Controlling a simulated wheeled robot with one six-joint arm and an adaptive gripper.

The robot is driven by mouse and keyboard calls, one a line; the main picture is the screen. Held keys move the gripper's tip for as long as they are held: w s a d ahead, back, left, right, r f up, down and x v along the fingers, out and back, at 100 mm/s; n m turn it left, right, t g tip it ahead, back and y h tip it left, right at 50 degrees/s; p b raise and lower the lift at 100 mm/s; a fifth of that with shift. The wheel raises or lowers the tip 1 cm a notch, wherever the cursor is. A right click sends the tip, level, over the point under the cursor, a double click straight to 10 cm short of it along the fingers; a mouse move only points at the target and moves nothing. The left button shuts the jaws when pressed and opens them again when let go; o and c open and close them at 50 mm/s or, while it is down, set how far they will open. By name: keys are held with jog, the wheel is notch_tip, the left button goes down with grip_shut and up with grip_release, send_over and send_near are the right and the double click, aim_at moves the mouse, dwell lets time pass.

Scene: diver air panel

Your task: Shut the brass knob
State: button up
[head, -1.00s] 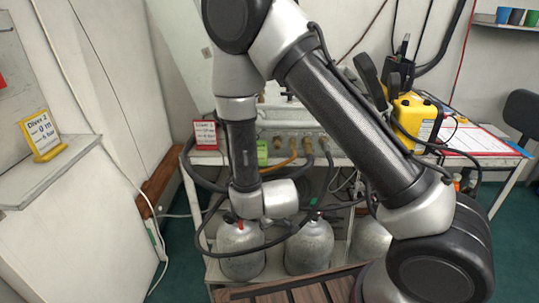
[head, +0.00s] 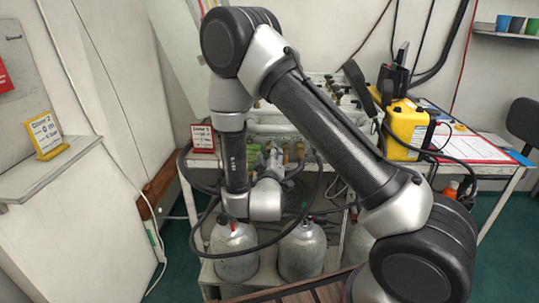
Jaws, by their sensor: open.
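The air panel (head: 285,128) stands on the bench beyond my arm. Several small brass fittings show along its lower front edge, one brass piece (head: 300,151) just right of my wrist. I cannot tell which of them is the brass knob, or whether it is open or shut. My gripper (head: 271,160) points away from the camera at the panel's lower front, close to the brass fittings. It is small and partly hidden by my wrist; it is open, and I see nothing held. I cannot tell whether it touches a fitting.
Grey cylinders (head: 301,250) stand on the low shelf under the bench. A yellow case (head: 405,130) and papers (head: 468,146) lie at the right. A red-edged card (head: 203,137) stands left of the panel; a yellow-framed card (head: 46,135) stands on the left ledge. Dark hoses hang below the panel.

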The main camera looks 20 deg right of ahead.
jog(key=shift+w+d, duration=0.15)
jog(key=shift+w, duration=0.35)
grip_shut()
jog(key=shift+m, duration=7)
